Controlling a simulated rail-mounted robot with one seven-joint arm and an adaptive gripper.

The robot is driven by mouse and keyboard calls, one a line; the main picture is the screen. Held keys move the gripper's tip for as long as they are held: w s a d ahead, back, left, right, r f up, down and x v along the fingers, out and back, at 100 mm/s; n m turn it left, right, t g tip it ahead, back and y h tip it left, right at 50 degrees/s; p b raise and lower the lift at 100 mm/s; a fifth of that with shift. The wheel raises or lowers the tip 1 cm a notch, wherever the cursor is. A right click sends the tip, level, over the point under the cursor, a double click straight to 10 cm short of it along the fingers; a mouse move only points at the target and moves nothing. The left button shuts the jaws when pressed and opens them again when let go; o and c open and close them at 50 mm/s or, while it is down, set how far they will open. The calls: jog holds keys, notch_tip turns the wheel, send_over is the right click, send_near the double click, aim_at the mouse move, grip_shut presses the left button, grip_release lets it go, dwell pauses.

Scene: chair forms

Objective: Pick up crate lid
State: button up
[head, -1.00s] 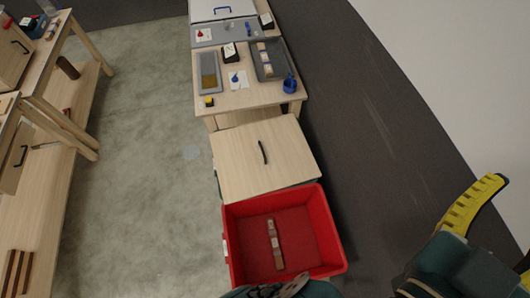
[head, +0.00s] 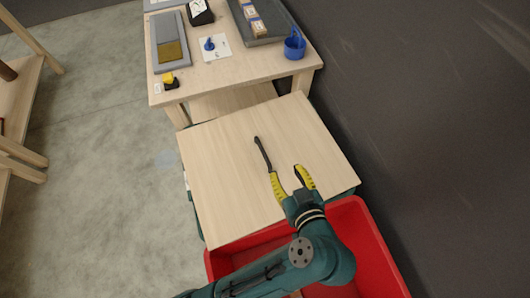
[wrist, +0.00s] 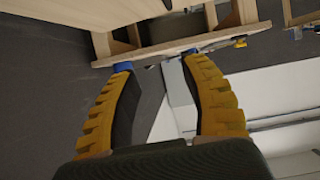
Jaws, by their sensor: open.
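The crate lid (head: 235,185) is a flat pale wooden panel in the middle of the head view, with a dark bar handle (head: 263,153) on top. A dark green crate edge shows under it at the sides. My gripper (head: 286,172) appears over the lid, just right of the handle's near end. Its yellow fingers are apart and empty. Its height above the lid is hard to judge. In the wrist view the fingers (wrist: 157,60) are spread with nothing between them; the handle is not visible there.
A red bin (head: 362,230) stands at the lid's near edge, partly hidden by my arm. A wooden table (head: 235,72) beyond the lid holds a grey tray (head: 170,42), a blue cup (head: 295,45) and small items. Bare floor (head: 110,130) lies to the left.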

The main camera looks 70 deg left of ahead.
jog(key=b, duration=0.2)
send_near(264, 153)
jog(key=b+x, duration=0.1)
jog(key=x, duration=0.1)
jog(key=b+x, duration=0.2)
jog(key=x, duration=0.1)
jog(key=shift+w+a, duration=0.35)
jog(key=shift+w, duration=0.05)
jog(key=x, duration=0.1)
jog(key=b+x, duration=0.1)
jog(key=x, duration=0.1)
jog(key=s+b+x, duration=0.1)
jog(key=x, duration=0.1)
jog(key=shift+a+f, duration=0.1)
jog(key=shift+f, duration=0.25)
jog(key=shift+w+a, duration=0.1)
jog(key=shift+a, duration=0.05)
grip_shut()
jog(key=shift+r, duration=0.15)
